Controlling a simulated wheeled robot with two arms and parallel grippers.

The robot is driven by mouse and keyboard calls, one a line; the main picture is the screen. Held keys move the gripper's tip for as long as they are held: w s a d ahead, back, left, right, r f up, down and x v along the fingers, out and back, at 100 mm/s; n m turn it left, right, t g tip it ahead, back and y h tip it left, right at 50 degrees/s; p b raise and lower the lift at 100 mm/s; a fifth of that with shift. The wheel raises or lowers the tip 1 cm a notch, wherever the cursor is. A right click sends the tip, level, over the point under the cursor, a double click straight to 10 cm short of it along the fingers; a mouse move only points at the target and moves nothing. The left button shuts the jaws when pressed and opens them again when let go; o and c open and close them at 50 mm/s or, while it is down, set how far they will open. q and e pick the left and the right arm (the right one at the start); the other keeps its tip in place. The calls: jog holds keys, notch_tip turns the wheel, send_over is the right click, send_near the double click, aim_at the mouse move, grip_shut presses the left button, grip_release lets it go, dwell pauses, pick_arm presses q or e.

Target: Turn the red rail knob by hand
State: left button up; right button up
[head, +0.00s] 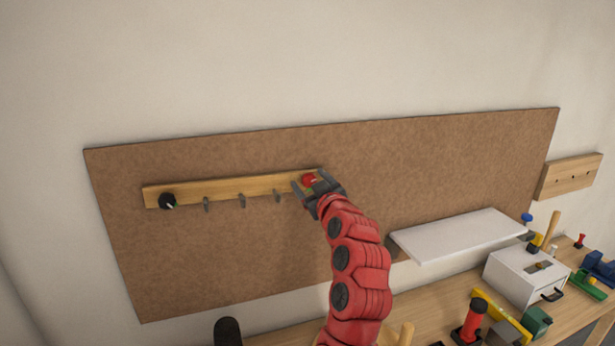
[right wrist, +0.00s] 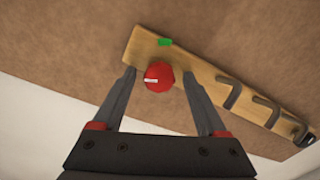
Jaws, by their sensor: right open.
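The red rail knob (head: 309,180) sits near the right end of a wooden rail (head: 235,187) on the brown wall board. In the right wrist view the knob (right wrist: 159,77) is round with a white pointer mark facing left, and a green mark (right wrist: 165,42) lies on the rail just above it. My right gripper (head: 313,188) is at the knob. In the right wrist view its open fingers (right wrist: 160,90) stand on either side of the knob, with a gap showing on both sides. My left gripper is out of view.
A black knob (head: 167,201) sits at the rail's left end, with several dark hooks (head: 242,201) between. A white shelf (head: 458,236) juts out at the right. Below it, a workbench holds a white box (head: 524,277) and several tools. The board above the rail is clear.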

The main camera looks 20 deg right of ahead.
jog(key=shift+s+r, duration=0.1)
jog(key=shift+s, duration=0.15)
jog(key=shift+w, duration=0.1)
grip_shut()
jog(key=m+b, duration=0.1)
jog(key=m, duration=0.1)
jog(key=shift+d+m+b, duration=0.1)
jog(key=shift+m+b, duration=0.2)
jog(key=shift+m, duration=0.1)
jog(key=m, duration=0.3)
jog(key=shift+m+b, duration=0.3)
jog(key=shift+b, duration=0.05)
jog(key=m, duration=0.3)
jog(key=shift+d+m, duration=0.1)
jog(key=shift+m, duration=0.2)
jog(key=shift+m+p, duration=1.2)
jog(key=shift+m, duration=1.3)
